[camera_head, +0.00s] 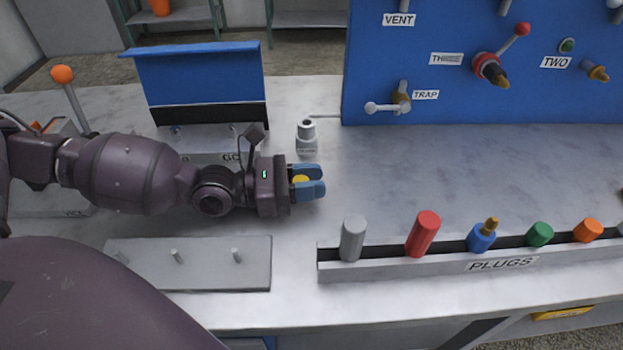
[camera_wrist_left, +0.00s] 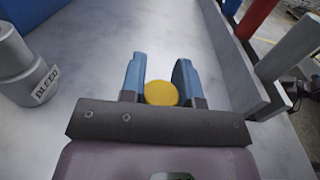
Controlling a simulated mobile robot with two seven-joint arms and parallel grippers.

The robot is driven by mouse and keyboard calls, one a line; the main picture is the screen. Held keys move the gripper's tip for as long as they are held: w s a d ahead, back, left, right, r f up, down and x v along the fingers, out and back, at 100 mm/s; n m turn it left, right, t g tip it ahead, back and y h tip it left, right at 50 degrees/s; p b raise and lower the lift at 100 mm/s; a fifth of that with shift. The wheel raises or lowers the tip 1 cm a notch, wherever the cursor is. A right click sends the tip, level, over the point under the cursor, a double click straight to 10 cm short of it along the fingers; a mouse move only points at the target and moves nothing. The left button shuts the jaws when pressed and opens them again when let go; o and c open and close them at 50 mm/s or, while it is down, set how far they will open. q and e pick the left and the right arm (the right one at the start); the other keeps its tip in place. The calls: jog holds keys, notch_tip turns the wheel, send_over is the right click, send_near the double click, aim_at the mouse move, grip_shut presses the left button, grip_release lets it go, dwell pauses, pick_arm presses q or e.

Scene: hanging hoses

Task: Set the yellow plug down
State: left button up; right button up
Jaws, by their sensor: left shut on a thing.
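The yellow plug (camera_head: 300,179) is mostly hidden between the blue fingers of my left gripper (camera_head: 313,182), which is shut on it. In the left wrist view its round yellow top (camera_wrist_left: 161,93) shows between the two fingers (camera_wrist_left: 160,75). The gripper is over the grey bench, left of the plug rack (camera_head: 400,268) and just in front of the grey BLEED fitting (camera_head: 306,138). I cannot tell whether the plug touches the bench.
The rack labelled PLUGS holds grey (camera_head: 353,238), red (camera_head: 423,233), blue (camera_head: 481,238), green (camera_head: 540,235) and orange (camera_head: 588,231) plugs. A plate with pegs (camera_head: 205,268) lies front left. A blue panel (camera_head: 440,60) stands behind. The bench right of the gripper is clear.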

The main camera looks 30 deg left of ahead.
pick_arm(q)
jog(key=o, duration=0.9)
jog(key=shift+f, duration=0.15)
pick_arm(e)
jog(key=shift+s+f, duration=0.2)
jog(key=shift+f, duration=0.05)
pick_arm(q)
jog(key=shift+r, duration=0.25)
jog(key=v, duration=1)
jog(key=shift+s+a+f, duration=0.1)
jog(key=shift+a+f, duration=0.05)
jog(key=shift+v, duration=0.85)
pick_arm(e)
jog(key=shift+f, duration=0.1)
